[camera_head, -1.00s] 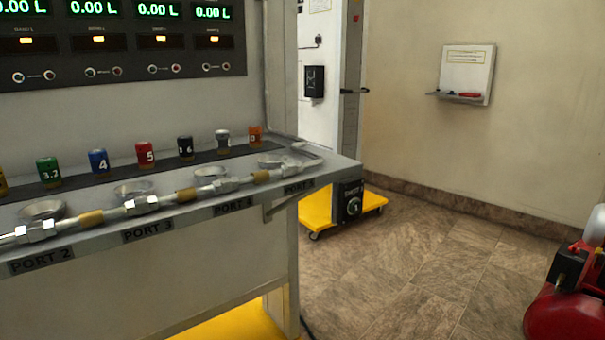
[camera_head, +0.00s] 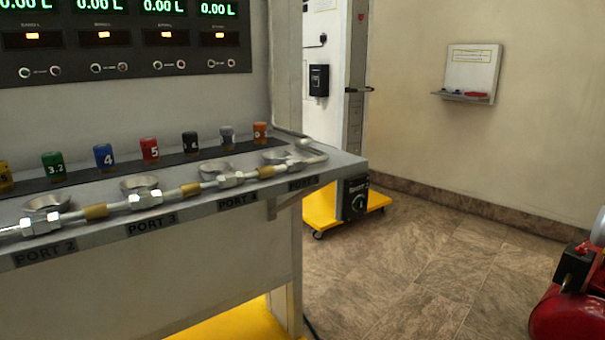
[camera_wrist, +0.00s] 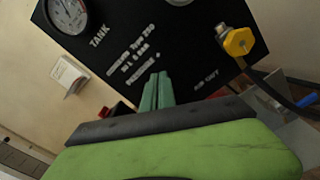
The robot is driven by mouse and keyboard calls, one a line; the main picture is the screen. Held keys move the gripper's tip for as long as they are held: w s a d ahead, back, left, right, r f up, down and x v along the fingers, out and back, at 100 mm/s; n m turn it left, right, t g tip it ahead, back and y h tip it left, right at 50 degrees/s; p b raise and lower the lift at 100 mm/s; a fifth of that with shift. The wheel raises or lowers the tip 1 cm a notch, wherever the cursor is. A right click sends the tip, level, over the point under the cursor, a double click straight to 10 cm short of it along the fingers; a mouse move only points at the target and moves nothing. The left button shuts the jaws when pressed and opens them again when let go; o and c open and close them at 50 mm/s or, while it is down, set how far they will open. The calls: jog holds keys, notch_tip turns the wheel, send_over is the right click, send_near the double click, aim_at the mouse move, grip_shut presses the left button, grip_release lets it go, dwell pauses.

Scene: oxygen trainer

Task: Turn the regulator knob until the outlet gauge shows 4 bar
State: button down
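In the wrist view, a black panel fills the upper part. It carries a round white gauge marked TANK (camera_wrist: 68,14) at top left and part of a second round face (camera_wrist: 179,2) cut off at the top edge. The yellow fitting (camera_wrist: 239,41) is at the right, near an OUT label. My gripper's green fingers (camera_wrist: 158,88) stand side by side in front of the white lettering and look closed together, with nothing seen between them. I cannot make out the regulator knob; the outlet gauge's needle is not readable. My gripper is out of the head view.
In the head view, a bench (camera_head: 160,229) with ports and several coloured canisters stands at the left. A red compressor (camera_head: 567,312) is at the right edge. A yellow wheeled base (camera_head: 320,212) is at the back. Tiled floor (camera_head: 420,265) between is clear. A hose (camera_wrist: 275,92) shows in the wrist view.

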jog(key=v, duration=0.6)
jog(key=shift+s+r+p, duration=0.2)
jog(key=shift+r+p, duration=0.1)
jog(key=shift+d, duration=0.15)
jog(key=w+x, duration=0.1)
jog(key=x, duration=0.5)
jog(key=shift+a, duration=0.3)
dwell(0.4)
jog(key=shift+f, duration=0.15)
dwell(0.7)
